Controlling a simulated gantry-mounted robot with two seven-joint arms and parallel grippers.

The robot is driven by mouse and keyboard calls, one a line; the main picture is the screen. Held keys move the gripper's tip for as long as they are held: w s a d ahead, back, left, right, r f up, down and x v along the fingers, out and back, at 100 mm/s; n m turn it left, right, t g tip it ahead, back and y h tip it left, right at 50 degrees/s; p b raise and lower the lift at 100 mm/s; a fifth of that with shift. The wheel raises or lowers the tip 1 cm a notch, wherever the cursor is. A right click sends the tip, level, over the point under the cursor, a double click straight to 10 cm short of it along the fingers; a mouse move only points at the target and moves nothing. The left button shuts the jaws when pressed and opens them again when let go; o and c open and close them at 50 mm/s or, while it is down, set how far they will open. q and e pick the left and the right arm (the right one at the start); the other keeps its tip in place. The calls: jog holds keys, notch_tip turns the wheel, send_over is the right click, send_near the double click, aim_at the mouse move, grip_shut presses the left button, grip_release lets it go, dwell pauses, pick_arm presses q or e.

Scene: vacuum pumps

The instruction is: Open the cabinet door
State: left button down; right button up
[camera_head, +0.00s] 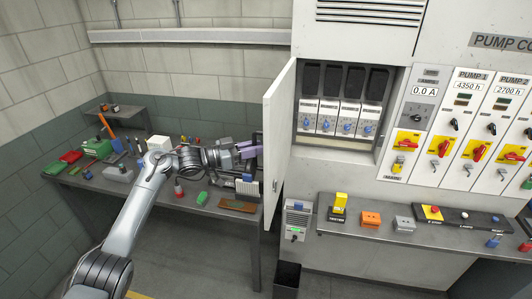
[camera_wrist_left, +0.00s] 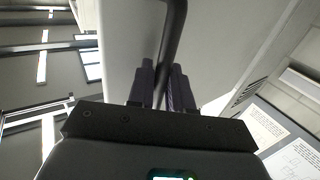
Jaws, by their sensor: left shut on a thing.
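The cabinet door (camera_head: 280,140) is a pale panel standing swung out from the white cabinet (camera_head: 345,27), seen nearly edge-on in the head view. The opening beside it shows several grey breaker units (camera_head: 328,117) with blue knobs. My left gripper (camera_head: 252,158) is at the door's left side. In the left wrist view, my left gripper (camera_wrist_left: 163,88) is shut on a dark bar handle (camera_wrist_left: 174,35) on the pale door (camera_wrist_left: 135,40). The handle itself is hidden in the head view. My right gripper is not in view.
A grey workbench (camera_head: 190,206) with tools, boxes and a green case (camera_head: 97,148) lies under my left arm. A shelf (camera_head: 350,227) with a yellow tester (camera_head: 340,201) and an orange box (camera_head: 371,218) runs below the cabinet. A dark bin (camera_head: 287,278) stands on the floor.

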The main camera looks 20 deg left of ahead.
pick_arm(q)
jog(key=shift+w+a+f, duration=0.1)
jog(key=shift+a+f, duration=0.2)
jog(key=shift+f, duration=0.05)
jog(key=c, duration=1.4)
grip_release()
jog(key=shift+c, duration=0.2)
jog(key=shift+o, duration=1.2)
jog(key=shift+w+d+r, duration=0.1)
jog(key=shift+w+r, duration=0.1)
jog(key=shift+s, duration=0.15)
jog(key=b+v, duration=0.3)
jog(key=v, duration=0.7)
jog(key=shift+s+a, duration=0.25)
